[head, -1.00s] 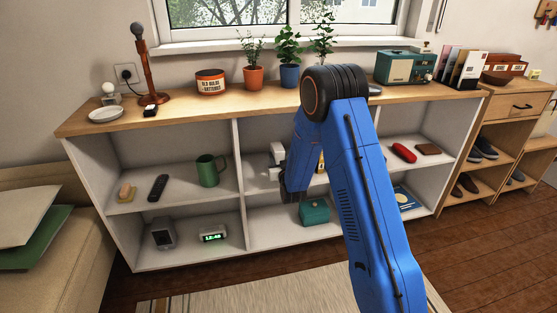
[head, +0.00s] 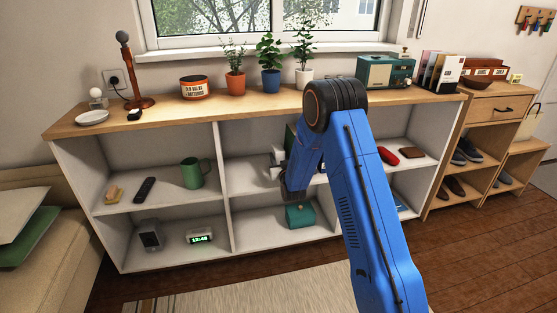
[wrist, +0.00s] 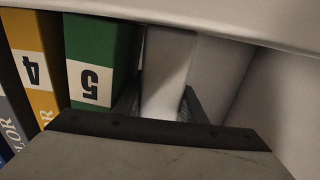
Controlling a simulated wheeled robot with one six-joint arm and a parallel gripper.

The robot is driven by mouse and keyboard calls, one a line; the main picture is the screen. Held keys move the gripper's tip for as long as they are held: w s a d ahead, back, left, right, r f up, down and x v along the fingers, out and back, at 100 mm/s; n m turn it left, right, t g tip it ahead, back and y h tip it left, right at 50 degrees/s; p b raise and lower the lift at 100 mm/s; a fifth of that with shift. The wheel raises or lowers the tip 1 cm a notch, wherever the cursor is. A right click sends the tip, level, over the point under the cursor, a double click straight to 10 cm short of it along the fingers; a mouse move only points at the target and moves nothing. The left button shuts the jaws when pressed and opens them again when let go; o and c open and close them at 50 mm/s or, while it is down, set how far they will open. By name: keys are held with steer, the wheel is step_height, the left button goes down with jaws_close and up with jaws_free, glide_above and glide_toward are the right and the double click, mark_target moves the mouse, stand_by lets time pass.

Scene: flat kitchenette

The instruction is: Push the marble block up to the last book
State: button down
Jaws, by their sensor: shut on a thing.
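The pale marble block (wrist: 166,72) stands upright between the two dark fingers of my gripper (wrist: 158,104) in the wrist view. My gripper is shut on it. The green book marked 5 (wrist: 92,55) is the last of the row, close to the left of the block. The near finger lies beside the book's edge, and I cannot tell whether block and book touch. The yellow book marked 4 (wrist: 36,62) leans left of it. In the head view my gripper (head: 289,184) is at the middle compartment, and my arm hides most of the books.
The shelf unit (head: 226,185) has a board close above the block. White space lies right of the block in the wrist view. A teal box (head: 300,215) sits in the compartment below. Potted plants line the top.

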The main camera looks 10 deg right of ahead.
steer(key=shift+d, duration=0.2)
steer(key=c, duration=1)
jaws_free()
steer(key=shift+c, duration=0.2)
steer(key=shift+s, duration=0.1)
steer(key=s, duration=1.7)
steer(key=shift+d, duration=0.3)
